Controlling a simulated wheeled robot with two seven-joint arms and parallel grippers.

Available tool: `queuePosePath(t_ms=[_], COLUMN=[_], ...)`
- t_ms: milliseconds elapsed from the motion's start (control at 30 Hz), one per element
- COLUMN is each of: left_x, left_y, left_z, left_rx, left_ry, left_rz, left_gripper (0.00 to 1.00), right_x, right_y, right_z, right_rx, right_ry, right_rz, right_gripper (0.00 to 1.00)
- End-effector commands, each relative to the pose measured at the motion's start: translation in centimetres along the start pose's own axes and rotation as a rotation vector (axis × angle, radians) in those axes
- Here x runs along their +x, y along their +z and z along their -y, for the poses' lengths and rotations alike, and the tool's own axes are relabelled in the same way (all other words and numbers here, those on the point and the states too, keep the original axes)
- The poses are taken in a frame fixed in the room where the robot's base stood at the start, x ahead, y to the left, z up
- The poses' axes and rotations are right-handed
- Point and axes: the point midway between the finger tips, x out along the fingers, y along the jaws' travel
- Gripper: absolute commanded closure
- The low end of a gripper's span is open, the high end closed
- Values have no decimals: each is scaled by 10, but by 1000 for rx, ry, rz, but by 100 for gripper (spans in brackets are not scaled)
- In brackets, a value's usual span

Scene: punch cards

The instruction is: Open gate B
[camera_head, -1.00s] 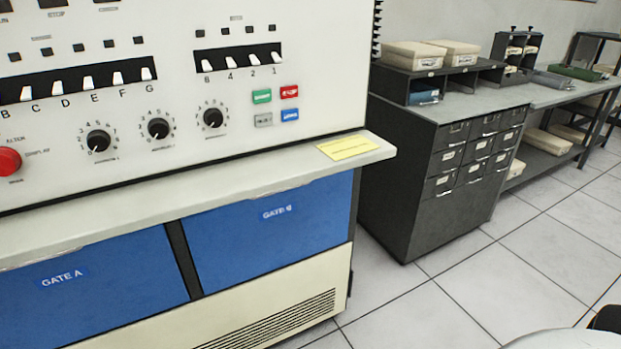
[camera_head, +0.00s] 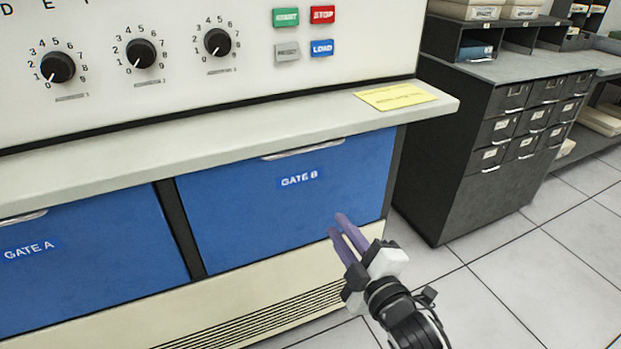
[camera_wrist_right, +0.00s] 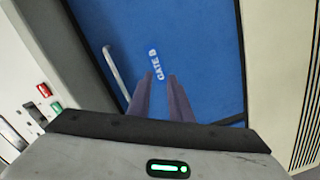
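Gate B (camera_head: 255,220) is a blue panel in the front of the console, flush in its frame, with a white-lettered label. It fills the right wrist view (camera_wrist_right: 205,50) too. Its silver handle (camera_head: 300,150) runs along the top edge, under the ledge, and shows left of the fingers in the right wrist view (camera_wrist_right: 117,72). My right gripper (camera_head: 342,226) is in front of the panel's lower right part, below the handle. Its two purple fingers are apart with nothing between them, also in the right wrist view (camera_wrist_right: 159,80). My left gripper is not in view.
The console's cream ledge (camera_head: 230,130) juts out above the gates, with a yellow note (camera_head: 395,96) on it. Gate A (camera_head: 80,265) is on the left. A dark drawer cabinet (camera_head: 490,150) stands to the right, with clear tiled floor (camera_head: 510,270) in front.

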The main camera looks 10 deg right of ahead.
Motion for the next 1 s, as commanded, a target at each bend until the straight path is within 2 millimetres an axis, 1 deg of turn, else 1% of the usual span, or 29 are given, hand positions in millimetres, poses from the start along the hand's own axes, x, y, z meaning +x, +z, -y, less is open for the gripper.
queuePosePath(t_ms=[33, 100, 200, 300, 367, 467, 700, 800, 900, 1000], left_x=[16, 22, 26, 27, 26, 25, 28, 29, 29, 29], left_y=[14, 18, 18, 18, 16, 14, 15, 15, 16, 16], left_z=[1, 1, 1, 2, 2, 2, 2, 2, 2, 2], left_rx=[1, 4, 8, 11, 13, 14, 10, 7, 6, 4], left_ry=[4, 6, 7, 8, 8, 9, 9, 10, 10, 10], left_rz=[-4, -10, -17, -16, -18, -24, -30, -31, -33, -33], left_gripper=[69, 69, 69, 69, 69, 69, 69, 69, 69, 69], right_x=[17, 30, 39, 45, 50, 64, 107, 122, 132, 138], right_y=[-8, -24, -42, -52, -54, -58, -64, -67, -68, -70], right_z=[-11, -35, -59, -72, -76, -80, -88, -91, -94, -95], right_rx=[-118, -263, -402, -465, -478, -478, -475, -473, -474, -473], right_ry=[70, 145, 220, 254, 260, 260, 258, 257, 256, 256], right_rz=[-43, -79, -105, -114, -115, -115, -115, -116, -115, -115], right_gripper=[81, 81, 81, 81, 81, 81, 81, 81, 81, 81])
